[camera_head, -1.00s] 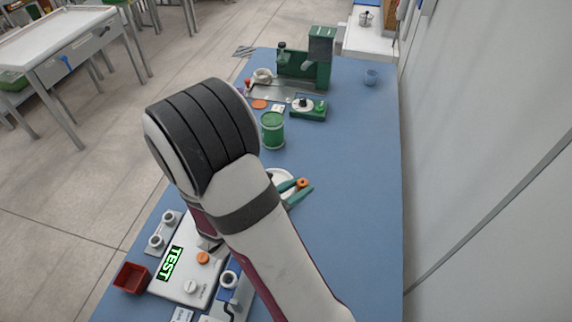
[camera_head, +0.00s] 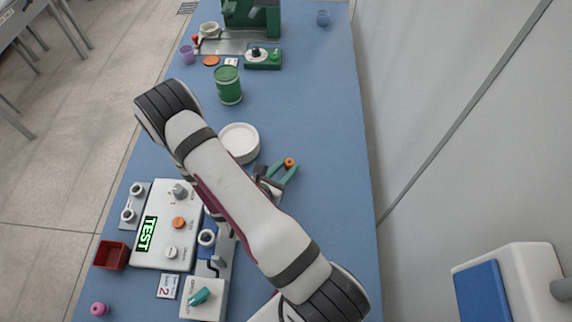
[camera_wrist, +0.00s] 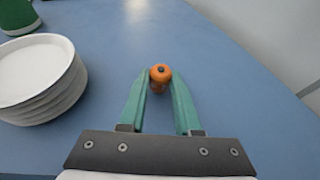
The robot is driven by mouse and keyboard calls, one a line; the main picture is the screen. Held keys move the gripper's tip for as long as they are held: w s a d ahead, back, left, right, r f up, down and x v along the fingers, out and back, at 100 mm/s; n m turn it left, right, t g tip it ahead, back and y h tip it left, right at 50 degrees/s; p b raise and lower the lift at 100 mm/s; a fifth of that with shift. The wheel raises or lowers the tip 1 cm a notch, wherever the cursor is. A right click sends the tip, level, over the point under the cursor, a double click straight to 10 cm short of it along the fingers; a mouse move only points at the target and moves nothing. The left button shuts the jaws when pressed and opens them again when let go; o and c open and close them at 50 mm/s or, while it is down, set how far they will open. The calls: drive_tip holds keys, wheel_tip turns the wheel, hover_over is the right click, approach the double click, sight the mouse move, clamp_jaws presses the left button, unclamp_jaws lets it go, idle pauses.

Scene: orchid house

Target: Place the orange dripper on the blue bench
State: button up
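The orange dripper (camera_head: 290,161) is a small round-topped piece with a dark dot on top. My gripper (camera_head: 289,168) has teal fingers, and their tips are closed against both sides of the dripper. In the wrist view the dripper (camera_wrist: 161,74) sits between the fingertips (camera_wrist: 160,80), with bare blue around it. I cannot tell whether its underside touches the bench. The blue bench (camera_head: 325,120) runs the length of the head view and also fills much of the wrist view (camera_wrist: 225,70).
A stack of white dishes (camera_head: 240,138) stands left of my gripper, with a green canister (camera_head: 228,86) behind it. A white TEST control box (camera_head: 168,222) and red tray (camera_head: 111,255) lie at the near left. The bench is clear to the right, beside the wall.

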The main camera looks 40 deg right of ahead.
drive_tip(key=o, duration=0.4)
drive_tip(key=shift+a+r, duration=0.1)
drive_tip(key=shift+r, duration=0.15)
drive_tip(key=v, duration=1.1)
drive_tip(key=shift+s+a+r, duration=0.1)
drive_tip(key=shift+a+r, duration=0.1)
drive_tip(key=shift+a, duration=0.1)
drive_tip(key=s+r+m+g+y, duration=0.4)
drive_tip(key=s+r+m+g, duration=0.5)
drive_tip(key=m, duration=0.7)
drive_tip(key=s+a+r+m+t+y, duration=0.1)
drive_tip(key=a+r+m+y, duration=0.1)
drive_tip(key=a+m+y, duration=0.1)
drive_tip(key=s+a+r+m+t+y, duration=0.1)
drive_tip(key=a+r+m+t+y, duration=0.1)
drive_tip(key=a+m+y, duration=0.2)
drive_tip(key=s+a+r+m+t+y, duration=0.1)
drive_tip(key=a+r+m+y, duration=0.2)
drive_tip(key=a+m, duration=0.1)
drive_tip(key=shift+s+a+r+t+y, duration=0.1)
drive_tip(key=shift+a+t+y, duration=0.2)
drive_tip(key=shift+a, duration=0.3)
